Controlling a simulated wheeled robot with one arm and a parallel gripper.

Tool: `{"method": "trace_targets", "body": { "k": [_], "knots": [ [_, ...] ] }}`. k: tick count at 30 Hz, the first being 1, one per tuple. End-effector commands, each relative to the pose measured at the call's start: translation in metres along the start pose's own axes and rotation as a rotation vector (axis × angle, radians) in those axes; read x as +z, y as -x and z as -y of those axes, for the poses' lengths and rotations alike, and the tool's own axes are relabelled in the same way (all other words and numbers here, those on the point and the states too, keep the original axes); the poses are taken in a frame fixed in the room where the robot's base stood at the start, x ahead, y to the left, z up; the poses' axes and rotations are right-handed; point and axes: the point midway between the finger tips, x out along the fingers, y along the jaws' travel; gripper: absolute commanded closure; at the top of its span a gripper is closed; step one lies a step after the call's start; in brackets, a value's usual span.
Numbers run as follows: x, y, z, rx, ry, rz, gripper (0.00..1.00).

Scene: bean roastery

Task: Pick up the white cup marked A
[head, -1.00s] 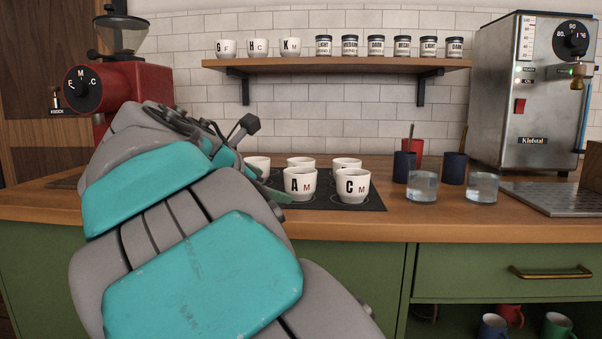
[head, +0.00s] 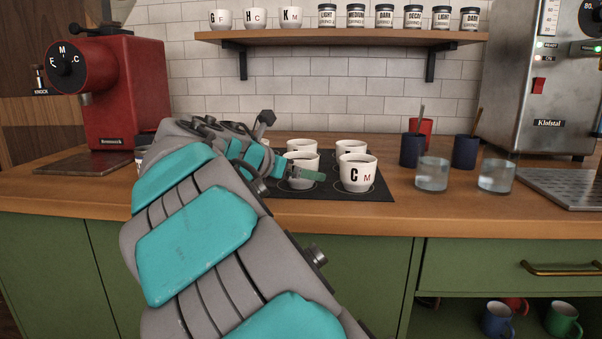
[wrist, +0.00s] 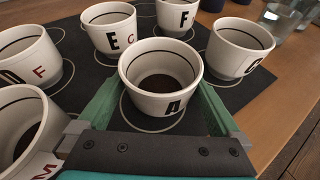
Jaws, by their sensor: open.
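The white cup marked A (wrist: 162,82) stands upright on the dark mat, between the two green fingers of my gripper (wrist: 158,112) in the wrist view. The fingers are open, one on each side of the cup; I cannot tell whether they touch it. Its dark inside and rim are visible. In the head view cup A (head: 303,168) is partly hidden behind my gripper (head: 300,178), and its letter does not show. The white cup marked C (head: 357,173) stands close on its right.
More white cups stand close around, including cup E (wrist: 110,30) and cup F (wrist: 178,16). Two glasses of water (head: 432,174) and dark blue cups (head: 413,150) stand right of the mat (head: 335,189). A red grinder (head: 120,95) is at left. A shelf (head: 340,38) hangs above.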

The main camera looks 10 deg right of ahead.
Motion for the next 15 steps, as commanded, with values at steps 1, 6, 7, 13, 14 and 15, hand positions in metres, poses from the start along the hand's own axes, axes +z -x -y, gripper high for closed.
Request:
{"method": "trace_targets", "body": {
  "k": [1,6,7,13,14,15],
  "knots": [
    [0.0000,-0.0044,0.0002,-0.001,0.000,0.000,0.00],
    [0.0000,-0.0060,-0.0003,0.001,0.000,0.000,0.00],
    [0.0000,-0.0060,-0.0003,0.001,0.000,0.000,0.00],
    [-0.0001,-0.0059,-0.0003,0.001,0.000,0.000,0.19],
    [-0.0001,-0.0059,-0.0002,0.001,0.000,-0.001,0.22],
    [-0.0001,-0.0059,-0.0003,0.001,0.000,-0.001,0.27]
  ]
}}
